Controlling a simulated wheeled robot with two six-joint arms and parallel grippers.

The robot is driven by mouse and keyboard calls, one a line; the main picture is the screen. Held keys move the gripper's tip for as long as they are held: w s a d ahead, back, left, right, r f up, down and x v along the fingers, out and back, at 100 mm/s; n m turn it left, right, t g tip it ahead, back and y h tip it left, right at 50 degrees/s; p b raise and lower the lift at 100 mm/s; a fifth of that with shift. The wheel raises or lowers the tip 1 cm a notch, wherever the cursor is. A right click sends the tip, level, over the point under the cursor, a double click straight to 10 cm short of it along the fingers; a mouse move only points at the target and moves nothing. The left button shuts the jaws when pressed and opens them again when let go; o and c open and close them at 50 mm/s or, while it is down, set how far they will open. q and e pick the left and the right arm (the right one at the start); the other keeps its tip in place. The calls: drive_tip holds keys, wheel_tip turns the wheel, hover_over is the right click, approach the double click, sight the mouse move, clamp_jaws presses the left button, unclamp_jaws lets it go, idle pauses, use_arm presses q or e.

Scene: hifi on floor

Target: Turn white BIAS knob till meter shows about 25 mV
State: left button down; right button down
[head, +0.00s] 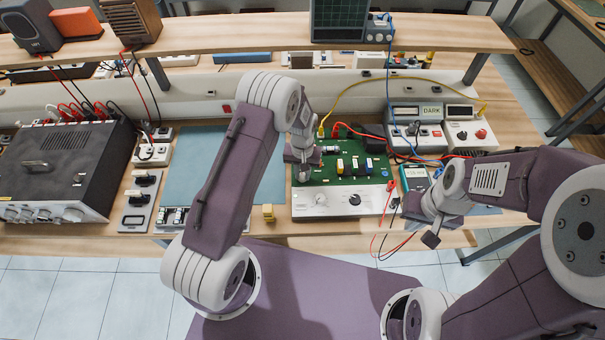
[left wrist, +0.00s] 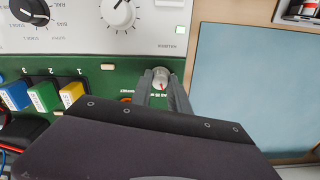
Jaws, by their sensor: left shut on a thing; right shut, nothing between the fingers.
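The small white knob (left wrist: 160,75) with a red pointer mark sits near the edge of the green circuit board (head: 375,170). My left gripper (head: 303,174) is shut on this knob; in the left wrist view its fingers (left wrist: 162,92) stand on either side of it. The knob's label is too small to read. A teal handheld meter (head: 414,177) stands to the right of the board, partly hidden by my right arm; I cannot read its display. My right gripper (head: 432,237) is shut and empty, in front of the bench's front edge at the right.
A silver panel (head: 335,208) with a white and a black knob runs along the board's front. Red and black leads (head: 388,205) hang at its right. A blue mat (head: 195,160) lies left, beside a large black amplifier (head: 65,165). A shelf (head: 250,36) crosses behind.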

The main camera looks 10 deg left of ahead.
sight(303, 174)
use_arm(q)
drive_tip(key=m, duration=0.4)
drive_tip(key=shift+w+r+m+b, duration=0.1)
drive_tip(key=shift+w+m+b, duration=0.1)
drive_tip(key=shift+m+b, duration=0.45)
drive_tip(key=shift+m, duration=2.15)
drive_tip(key=c, duration=1.5)
unclamp_jaws()
drive_tip(key=shift+o, duration=1.2)
drive_tip(key=shift+s, duration=0.1)
wheel_tip(303, 174, up, 9)
drive_tip(key=b, duration=0.1)
